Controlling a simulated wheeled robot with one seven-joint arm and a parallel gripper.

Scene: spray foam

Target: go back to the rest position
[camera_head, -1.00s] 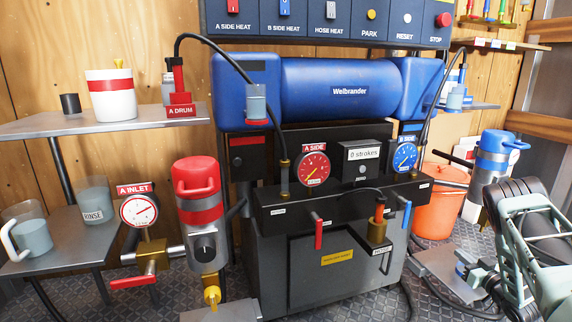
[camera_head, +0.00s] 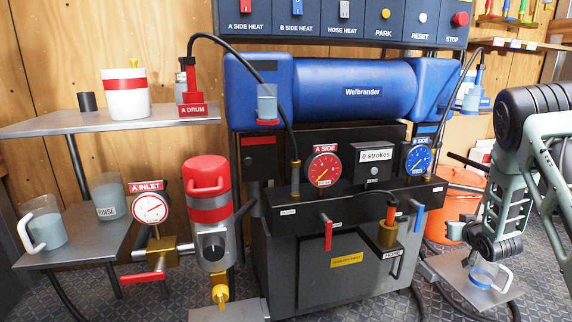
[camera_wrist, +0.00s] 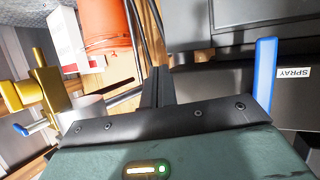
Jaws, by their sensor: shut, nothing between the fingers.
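My gripper (camera_wrist: 157,78) shows in the wrist view as dark, closed fingers beyond a dark bar and green housing, with nothing held between them. In the head view my green and black arm fills the right side, in front of the orange bucket (camera_head: 440,228); the fingertips are hard to make out there. In the wrist view the bucket (camera_wrist: 105,25) is at the upper left, beyond the fingers. A blue lever (camera_wrist: 265,75) beside a SPRAY label (camera_wrist: 295,73) is to the right of the fingers.
The blue Welbrander machine (camera_head: 350,92) stands in the middle, with red lever (camera_head: 328,236) and blue lever (camera_head: 418,217) in front. A brass valve (camera_wrist: 35,90) is left in the wrist view. Shelves stand left.

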